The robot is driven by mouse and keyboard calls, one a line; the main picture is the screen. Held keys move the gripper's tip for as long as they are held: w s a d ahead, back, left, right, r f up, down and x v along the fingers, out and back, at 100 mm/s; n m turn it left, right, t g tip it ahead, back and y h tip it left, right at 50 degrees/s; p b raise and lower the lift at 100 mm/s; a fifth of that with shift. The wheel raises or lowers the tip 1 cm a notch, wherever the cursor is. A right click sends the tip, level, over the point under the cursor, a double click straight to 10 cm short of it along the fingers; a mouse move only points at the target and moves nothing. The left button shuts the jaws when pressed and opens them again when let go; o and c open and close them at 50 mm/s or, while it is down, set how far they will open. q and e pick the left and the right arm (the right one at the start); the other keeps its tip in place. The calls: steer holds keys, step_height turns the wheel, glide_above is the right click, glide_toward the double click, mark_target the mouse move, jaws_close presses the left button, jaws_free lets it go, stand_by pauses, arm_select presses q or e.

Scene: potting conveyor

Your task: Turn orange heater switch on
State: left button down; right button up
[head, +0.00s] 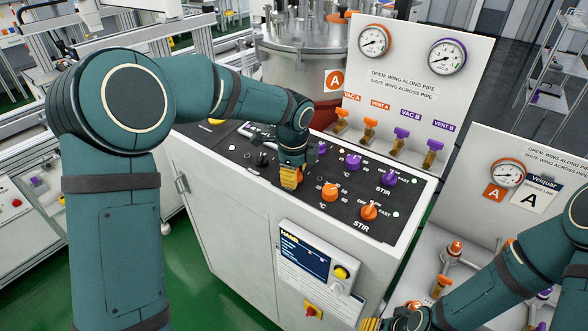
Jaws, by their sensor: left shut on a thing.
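My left gripper (290,178) is over the black control panel (262,183), its yellow fingers pointing down and closed. It is at the left end of the orange row, beside the orange °C knob (330,191). The orange heater switch is almost wholly hidden between the fingers, so its position cannot be read. A purple switch (322,148) stands in the row behind, left of the purple °C knob (353,161). My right gripper (371,324) shows only partly at the bottom edge, in front of the cabinet, and its opening cannot be made out.
The orange STIR knob (369,211) and purple STIR knob (390,178) are on the panel's right. Behind stand a gauge board (420,75) with orange and purple valves and a steel vessel (290,60). A display unit (305,258) hangs on the cabinet front.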

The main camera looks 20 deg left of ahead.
arm_select(q)
steer(key=m+p, duration=0.2)
steer(key=m, duration=0.2)
steer(key=shift+m+p, duration=0.3)
steer(key=shift+p, duration=0.05)
steer(key=shift+f+m+p, duration=0.15)
steer(key=shift+m+p, duration=1.25)
steer(key=shift+m, duration=0.8)
steer(key=c, duration=0.6)
jaws_free()
steer(key=shift+o, duration=0.2)
steer(key=shift+r+t, duration=0.3)
steer(key=shift+r, duration=0.35)
steer(key=v, duration=1.1)
steer(key=shift+a, duration=0.2)
